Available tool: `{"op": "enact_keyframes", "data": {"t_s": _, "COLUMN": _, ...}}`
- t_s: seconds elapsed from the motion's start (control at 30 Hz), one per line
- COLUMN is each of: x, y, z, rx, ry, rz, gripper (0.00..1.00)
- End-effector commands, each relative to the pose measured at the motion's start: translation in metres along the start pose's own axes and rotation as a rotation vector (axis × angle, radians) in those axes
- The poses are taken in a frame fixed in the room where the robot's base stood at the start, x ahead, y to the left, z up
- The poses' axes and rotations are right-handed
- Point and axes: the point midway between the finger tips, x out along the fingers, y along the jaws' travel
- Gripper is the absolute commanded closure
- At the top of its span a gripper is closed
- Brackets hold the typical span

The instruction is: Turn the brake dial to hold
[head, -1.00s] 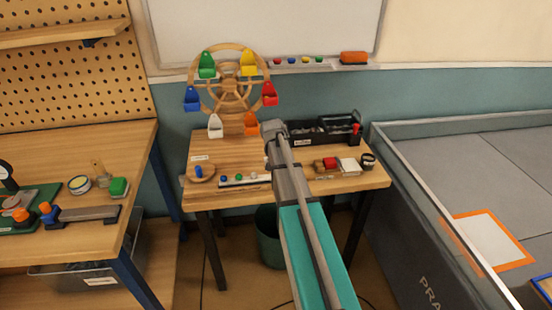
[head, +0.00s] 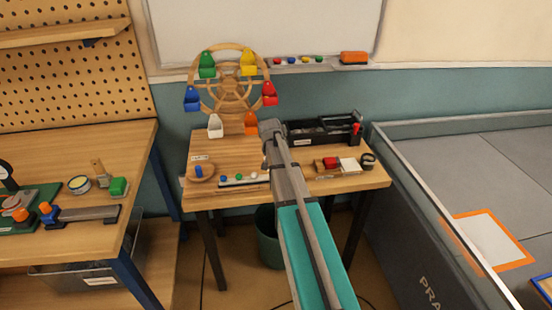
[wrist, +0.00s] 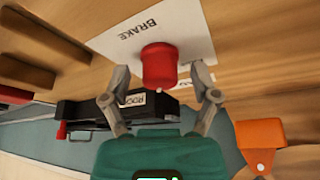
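The brake dial is a red round knob (wrist: 159,66) on a white plate marked BRAKE (wrist: 120,42) in the wrist view. My gripper (wrist: 160,82) is open, with one finger on each side of the knob. Narrow gaps show between the fingers and the knob, so it does not look gripped. In the head view my arm hides the dial and the fingers. No hold mark is readable in either view.
The Ferris wheel (head: 230,87) with coloured buckets stands at the table's back; its orange bucket (wrist: 262,143) is close to my gripper.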

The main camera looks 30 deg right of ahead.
Motion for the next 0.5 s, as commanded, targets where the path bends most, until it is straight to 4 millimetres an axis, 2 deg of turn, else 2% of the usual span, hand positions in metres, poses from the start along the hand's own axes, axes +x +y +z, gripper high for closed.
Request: {"op": "enact_keyframes", "data": {"t_s": 0.5, "x": -0.0001, "y": -0.0001, "z": -0.0002, "rx": -0.02, "ry": 0.001, "rz": -0.009, "gripper": 0.19}}
